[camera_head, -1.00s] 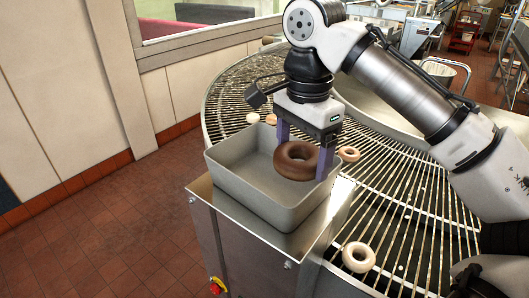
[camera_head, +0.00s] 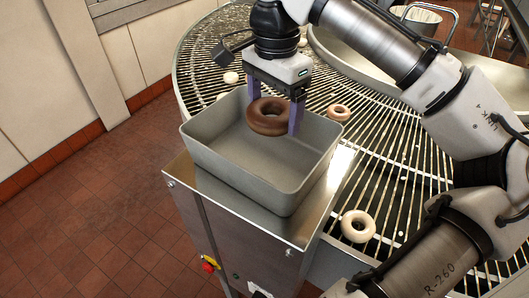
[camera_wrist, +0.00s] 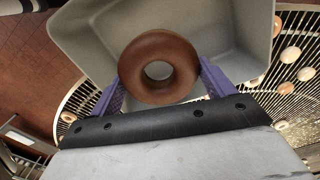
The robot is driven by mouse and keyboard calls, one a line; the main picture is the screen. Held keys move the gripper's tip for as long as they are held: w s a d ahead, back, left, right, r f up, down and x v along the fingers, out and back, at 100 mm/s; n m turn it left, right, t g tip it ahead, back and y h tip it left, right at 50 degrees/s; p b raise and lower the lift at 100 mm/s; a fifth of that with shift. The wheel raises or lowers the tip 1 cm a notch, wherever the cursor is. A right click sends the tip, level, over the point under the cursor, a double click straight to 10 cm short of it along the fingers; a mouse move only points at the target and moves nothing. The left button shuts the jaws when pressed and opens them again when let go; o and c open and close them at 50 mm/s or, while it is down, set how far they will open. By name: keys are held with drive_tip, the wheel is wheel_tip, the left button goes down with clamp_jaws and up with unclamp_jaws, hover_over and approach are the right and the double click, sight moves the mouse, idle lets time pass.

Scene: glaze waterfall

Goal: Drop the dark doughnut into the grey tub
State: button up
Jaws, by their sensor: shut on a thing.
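The dark doughnut (camera_head: 267,126) is brown and ring-shaped. My gripper (camera_head: 272,115) is shut on it, with one purple finger on each side. The grey tub (camera_head: 215,160) is an open rectangular bin on a metal stand. In the head view the doughnut shows against the tub's back part, held over its opening. In the wrist view the doughnut (camera_wrist: 133,73) sits between the purple fingers, and the tub (camera_wrist: 82,45) shows behind and below it. The exact height of the doughnut relative to the tub's rim is hard to tell.
A curved wire conveyor (camera_head: 385,175) runs behind and to the right of the tub. Pale doughnuts (camera_head: 358,226) and a light brown one (camera_head: 338,113) lie on it. The metal stand (camera_head: 235,225) has a red button (camera_head: 209,264). The tub's front part is empty.

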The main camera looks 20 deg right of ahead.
wheel_tip(320, 180, down, 2)
drive_tip(key=shift+f+b, duration=0.1)
drive_tip(key=shift+b, duration=0.5)
drive_tip(key=o, duration=0.9)
wheel_tip(320, 180, up, 12)
drive_tip(key=p, duration=0.3)
drive_tip(key=shift+p, duration=0.35)
